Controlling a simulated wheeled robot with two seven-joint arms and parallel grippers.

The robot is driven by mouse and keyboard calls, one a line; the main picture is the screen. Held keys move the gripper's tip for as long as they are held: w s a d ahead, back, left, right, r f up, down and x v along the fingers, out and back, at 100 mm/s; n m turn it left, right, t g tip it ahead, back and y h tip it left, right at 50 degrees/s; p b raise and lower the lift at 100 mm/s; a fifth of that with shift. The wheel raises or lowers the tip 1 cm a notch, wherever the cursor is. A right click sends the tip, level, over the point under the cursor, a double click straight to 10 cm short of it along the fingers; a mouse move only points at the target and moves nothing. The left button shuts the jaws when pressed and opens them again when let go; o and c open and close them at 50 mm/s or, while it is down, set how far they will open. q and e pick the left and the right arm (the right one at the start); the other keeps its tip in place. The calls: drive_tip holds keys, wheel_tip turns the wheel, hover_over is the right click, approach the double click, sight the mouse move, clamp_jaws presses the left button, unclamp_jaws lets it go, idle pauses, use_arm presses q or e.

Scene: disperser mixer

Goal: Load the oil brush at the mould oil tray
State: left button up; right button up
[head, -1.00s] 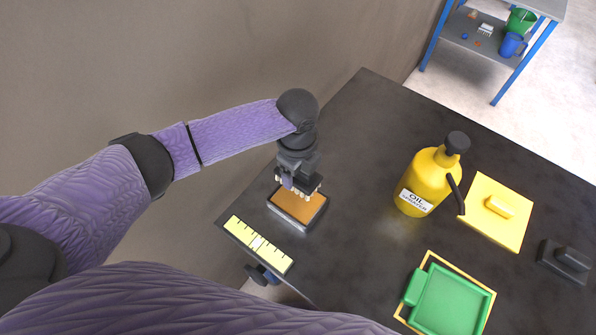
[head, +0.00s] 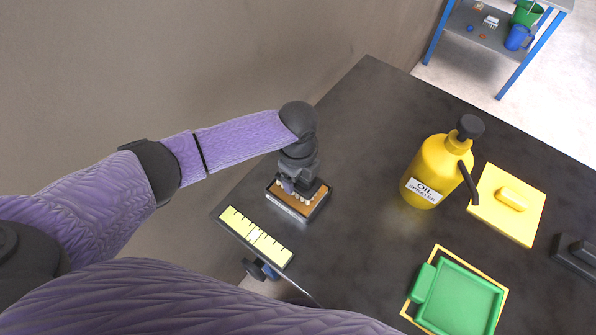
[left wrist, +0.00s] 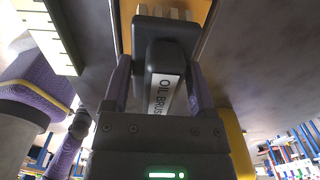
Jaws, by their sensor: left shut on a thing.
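My left gripper (head: 296,181) is shut on the oil brush (left wrist: 165,92), a dark handle with a white OIL BRUSH label in the left wrist view. The brush points down with its pale bristles (head: 293,193) over the mould oil tray, low in its opening. The mould oil tray (head: 312,216) is a small dark tray with an orange-brown inside, near the table's left edge. The gripper hides part of the tray's far side. Whether the bristle tips touch the tray's inside is hard to tell. My right gripper is not in view.
A yellow ruler-marked strip (head: 255,237) lies in front of the tray. A yellow oil sprayer bottle (head: 430,172) stands to the right, beside a yellow block with a handle (head: 508,205). A green tray (head: 460,300) lies at front right. The dark table between tray and bottle is clear.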

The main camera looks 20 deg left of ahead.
use_arm(q)
drive_tip(key=shift+f+b, duration=0.3)
drive_tip(key=shift+f, duration=0.2)
idle(0.7)
drive_tip(key=shift+f, duration=0.1)
idle(0.9)
wheel_tip(320, 180, up, 7)
drive_tip(key=p, duration=0.7)
drive_tip(key=shift+r+p, duration=0.2)
drive_tip(key=shift+p, duration=0.2)
drive_tip(key=shift+f, duration=0.15)
